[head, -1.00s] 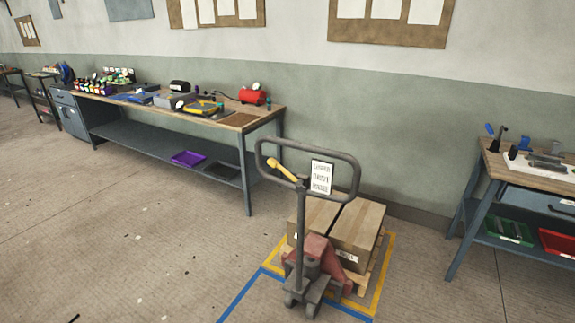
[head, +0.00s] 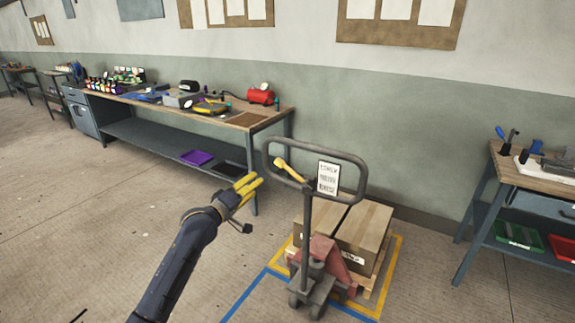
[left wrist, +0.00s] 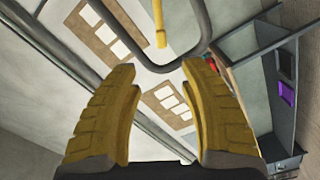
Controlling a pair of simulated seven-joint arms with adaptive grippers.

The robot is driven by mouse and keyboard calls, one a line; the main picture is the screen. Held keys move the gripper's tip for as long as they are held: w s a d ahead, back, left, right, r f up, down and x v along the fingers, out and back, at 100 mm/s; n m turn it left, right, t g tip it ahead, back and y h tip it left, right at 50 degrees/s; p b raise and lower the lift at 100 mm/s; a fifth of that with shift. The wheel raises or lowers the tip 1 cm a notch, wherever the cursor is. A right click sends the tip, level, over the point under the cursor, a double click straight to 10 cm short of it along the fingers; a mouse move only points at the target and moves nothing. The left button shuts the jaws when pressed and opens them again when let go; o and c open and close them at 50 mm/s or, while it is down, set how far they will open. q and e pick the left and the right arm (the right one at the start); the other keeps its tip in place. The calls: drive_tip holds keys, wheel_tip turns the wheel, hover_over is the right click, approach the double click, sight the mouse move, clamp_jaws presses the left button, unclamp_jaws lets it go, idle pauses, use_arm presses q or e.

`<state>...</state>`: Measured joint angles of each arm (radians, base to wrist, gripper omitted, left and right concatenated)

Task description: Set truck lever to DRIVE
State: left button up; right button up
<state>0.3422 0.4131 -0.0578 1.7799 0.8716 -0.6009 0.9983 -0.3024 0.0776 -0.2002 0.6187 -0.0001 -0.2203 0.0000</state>
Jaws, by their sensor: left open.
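The pallet truck (head: 317,276) stands on the floor, its grey loop handle (head: 364,173) upright. A yellow lever (head: 288,169) sits inside the loop at the left, slanting up to the left. A white label (head: 328,178) with several printed lines, too small to read surely, hangs right of it. My left gripper (head: 252,187), with yellow fingers, is open and empty, left of and a little below the lever. In the left wrist view the lever (left wrist: 160,25) shows at the top centre, beyond and between my open fingers (left wrist: 165,105). My right gripper is not in view.
Cardboard boxes (head: 362,228) lie on a pallet behind the truck, inside a yellow floor outline. A long workbench (head: 258,124) stands behind at the left. Another bench (head: 528,180) stands at the right. The floor at left is clear.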

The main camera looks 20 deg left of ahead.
sight(278, 165)
use_arm(q)
drive_tip(key=x, duration=1.7)
drive_tip(key=shift+w+f, duration=0.15)
drive_tip(key=shift+w, duration=0.05)
drive_tip(key=shift+c, duration=0.4)
clamp_jaws()
drive_tip(key=shift+a, duration=0.1)
